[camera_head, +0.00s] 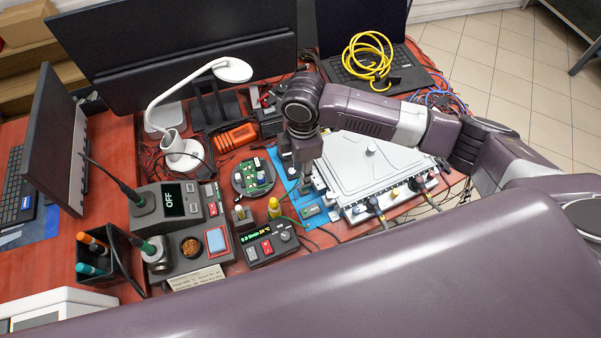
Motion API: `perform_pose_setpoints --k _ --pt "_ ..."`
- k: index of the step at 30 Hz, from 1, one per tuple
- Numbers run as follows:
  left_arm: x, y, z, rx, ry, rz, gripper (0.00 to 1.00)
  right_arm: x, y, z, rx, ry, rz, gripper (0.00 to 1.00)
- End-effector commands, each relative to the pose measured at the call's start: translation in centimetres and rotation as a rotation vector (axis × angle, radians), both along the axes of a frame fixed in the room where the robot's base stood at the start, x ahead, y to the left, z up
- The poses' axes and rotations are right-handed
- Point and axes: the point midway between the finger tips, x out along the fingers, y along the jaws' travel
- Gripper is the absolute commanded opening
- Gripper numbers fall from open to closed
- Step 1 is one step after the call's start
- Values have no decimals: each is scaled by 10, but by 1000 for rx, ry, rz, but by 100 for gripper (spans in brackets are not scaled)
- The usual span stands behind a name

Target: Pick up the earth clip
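I cannot single out the earth clip with certainty. A small upright yellow piece (274,207) with a thin green lead beside it stands at the front middle of the bench, left of the blue mat (311,213). My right arm comes in from the right over the grey-white housing (370,165). My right gripper (299,176) points down above the blue mat, behind and to the right of the yellow piece and apart from it. Its fingers are small and dark here, so I cannot tell if they are open or hold anything. My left gripper is not in view.
A round holder with a green circuit board (252,177) stands left of the gripper. A display box (268,245) and soldering station (182,206) are in front and left. A white lamp (184,150), monitors and a laptop with yellow cable (368,58) stand behind. The bench is crowded.

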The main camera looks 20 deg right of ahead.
Motion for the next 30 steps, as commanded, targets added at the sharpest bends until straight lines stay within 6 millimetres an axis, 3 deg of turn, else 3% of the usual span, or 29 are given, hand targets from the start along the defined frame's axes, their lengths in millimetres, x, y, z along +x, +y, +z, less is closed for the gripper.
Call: perform_pose_setpoints --k 11,19,28,30 --pt "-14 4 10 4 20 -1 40 1 -6 -34 -11 6 2 32" --pt "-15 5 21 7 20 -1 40 1 -7 -70 -10 4 3 32" --pt "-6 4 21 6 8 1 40 1 -7 -77 -9 2 5 32" --pt "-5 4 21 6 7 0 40 1 -7 -77 -9 2 5 26"
